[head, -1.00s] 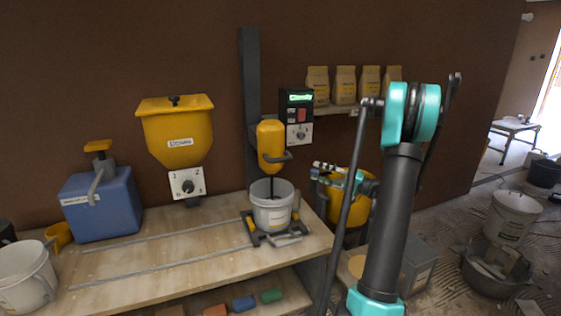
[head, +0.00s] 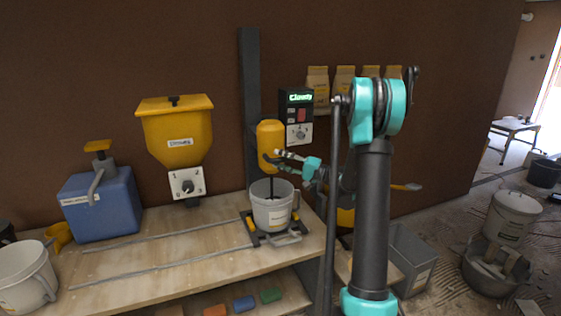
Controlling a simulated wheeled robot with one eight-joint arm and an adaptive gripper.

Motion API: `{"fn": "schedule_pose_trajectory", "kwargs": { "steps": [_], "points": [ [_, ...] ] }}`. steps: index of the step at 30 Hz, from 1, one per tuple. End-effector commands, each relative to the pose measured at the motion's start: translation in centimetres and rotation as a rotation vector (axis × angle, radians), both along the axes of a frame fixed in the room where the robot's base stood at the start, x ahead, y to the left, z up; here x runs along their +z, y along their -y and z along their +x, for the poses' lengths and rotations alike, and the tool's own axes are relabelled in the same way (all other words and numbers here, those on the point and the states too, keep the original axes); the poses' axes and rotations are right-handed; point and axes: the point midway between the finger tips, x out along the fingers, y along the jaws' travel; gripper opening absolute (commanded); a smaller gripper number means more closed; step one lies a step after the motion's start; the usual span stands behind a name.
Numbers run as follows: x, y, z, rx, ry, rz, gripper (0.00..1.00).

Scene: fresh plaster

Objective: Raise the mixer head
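The mixer head (head: 270,143) is a yellow rounded body on a dark upright column (head: 250,110) at the back of the bench. Its stirring shaft goes down into a white bucket (head: 271,214), which sits in a dark cradle with yellow clamps on the bench. My gripper (head: 281,155) is at the right side of the mixer head, over the place of its handle. The handle is mostly hidden by the gripper. I cannot tell whether the fingers are open or closed around it.
A control box (head: 297,117) with a lit green display hangs right of the column. A yellow hopper (head: 176,132) and a blue container (head: 101,205) stand to the left. Paper bags (head: 318,88) line a shelf behind my arm. The bench middle with its rails is clear.

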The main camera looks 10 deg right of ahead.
Motion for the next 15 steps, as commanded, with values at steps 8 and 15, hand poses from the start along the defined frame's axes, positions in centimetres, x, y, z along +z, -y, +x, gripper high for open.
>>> {"fn": "schedule_pose_trajectory", "kwargs": {
  "steps": [8, 15],
  "points": [
    [0.02, -0.12, 0.07, 0.000, 0.000, 0.000, 0.39],
    [0.02, -0.10, 0.06, 0.000, 0.000, 0.000, 0.11]
  ]
}}
